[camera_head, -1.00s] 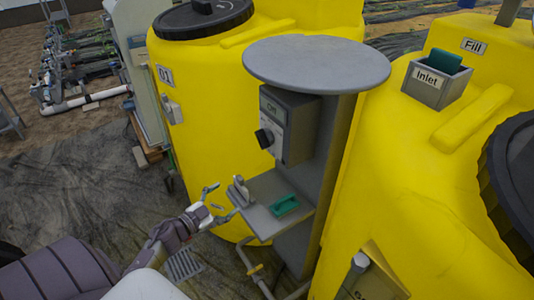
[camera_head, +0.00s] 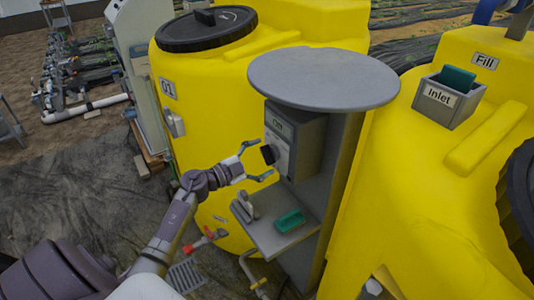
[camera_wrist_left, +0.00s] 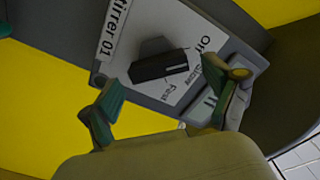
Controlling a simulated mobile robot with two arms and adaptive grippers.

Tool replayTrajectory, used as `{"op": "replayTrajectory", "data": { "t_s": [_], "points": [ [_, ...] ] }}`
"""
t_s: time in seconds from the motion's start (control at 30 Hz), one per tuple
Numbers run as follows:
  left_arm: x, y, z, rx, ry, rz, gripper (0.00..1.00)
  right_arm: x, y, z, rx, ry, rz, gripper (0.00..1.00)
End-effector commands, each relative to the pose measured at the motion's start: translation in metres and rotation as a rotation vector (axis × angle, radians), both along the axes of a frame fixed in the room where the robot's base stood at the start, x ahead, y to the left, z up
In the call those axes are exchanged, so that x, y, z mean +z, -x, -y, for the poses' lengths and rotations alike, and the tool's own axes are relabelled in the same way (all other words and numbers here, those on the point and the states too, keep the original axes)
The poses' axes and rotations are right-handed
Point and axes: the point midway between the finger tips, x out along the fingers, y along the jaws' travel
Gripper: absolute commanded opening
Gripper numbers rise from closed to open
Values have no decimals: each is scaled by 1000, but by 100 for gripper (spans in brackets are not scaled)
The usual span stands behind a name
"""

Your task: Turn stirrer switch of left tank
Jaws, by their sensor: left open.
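The stirrer switch is a black knob (camera_head: 268,154) on the front of a grey box (camera_head: 297,138) under a round grey top. In the left wrist view the knob (camera_wrist_left: 158,66) sits on a white plate (camera_wrist_left: 185,40) with "Stirrer 01", "Off", "Slow" and "Fast" lettering. My left gripper (camera_head: 262,161) is open in front of the knob. In the wrist view its two fingertips (camera_wrist_left: 158,90) stand apart on either side below the knob, and no contact shows. The yellow left tank (camera_head: 210,110), marked 01, stands behind. My right gripper is not in view.
A grey shelf (camera_head: 268,232) below the box holds a green-handled item (camera_head: 289,220) and a grey upright piece (camera_head: 245,204). The round grey top (camera_head: 323,76) overhangs the box. Another yellow tank (camera_head: 430,190) with an inlet box (camera_head: 447,98) stands at the right.

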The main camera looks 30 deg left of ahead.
Motion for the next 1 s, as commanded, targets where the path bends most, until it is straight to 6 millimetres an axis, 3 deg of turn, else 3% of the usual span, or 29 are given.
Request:
{"op": "replayTrajectory", "data": {
  "t_s": [0.2, 0.5, 0.83, 1.0],
  "points": [
    [0, -16, 7, 0, 1, 0, 89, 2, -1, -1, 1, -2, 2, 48],
    [0, -17, 7, -1, 0, -1, 87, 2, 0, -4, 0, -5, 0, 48],
    [0, -17, 7, -1, 0, -1, 32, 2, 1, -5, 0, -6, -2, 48],
    [-1, -17, 7, -1, -6, 1, 28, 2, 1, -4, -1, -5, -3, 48]
  ]
}}
